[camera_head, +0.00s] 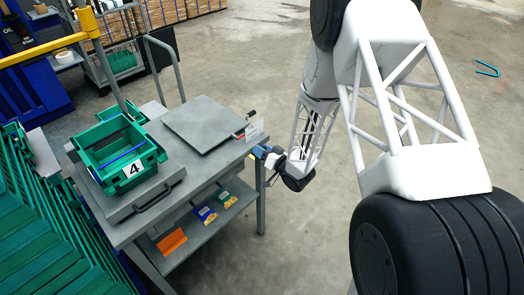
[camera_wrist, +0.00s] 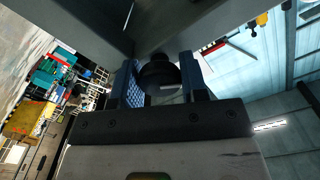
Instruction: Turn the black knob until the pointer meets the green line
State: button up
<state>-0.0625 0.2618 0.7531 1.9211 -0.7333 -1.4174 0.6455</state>
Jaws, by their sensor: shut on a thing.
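My gripper (camera_head: 262,153) is at the right edge of the grey table, below a small white plate (camera_head: 253,130), in the head view. In the wrist view, my gripper (camera_wrist: 159,64) has one finger on each side of the round black knob (camera_wrist: 157,74) and is shut on it. A short pale mark (camera_wrist: 170,87) shows on the knob's near face; I cannot tell whether it is the pointer. The green line cannot be made out in either view. In the head view the knob is hidden by my gripper and the table edge.
A grey flat plate (camera_head: 203,123) lies on the table beside a green crate (camera_head: 120,180) marked 4. A lower shelf (camera_head: 190,233) holds orange, blue and green packs. In the wrist view, the table's underside crosses close above the knob. Open floor lies right of the table.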

jog(key=m, duration=0.6)
jog(key=shift+m, duration=0.3)
jog(key=m, duration=0.5)
jog(key=shift+m, duration=0.3)
jog(key=o, duration=0.9)
jog(key=shift+s+d, duration=0.1)
jog(key=shift+v, duration=3.8)
jog(key=shift+r, duration=0.1)
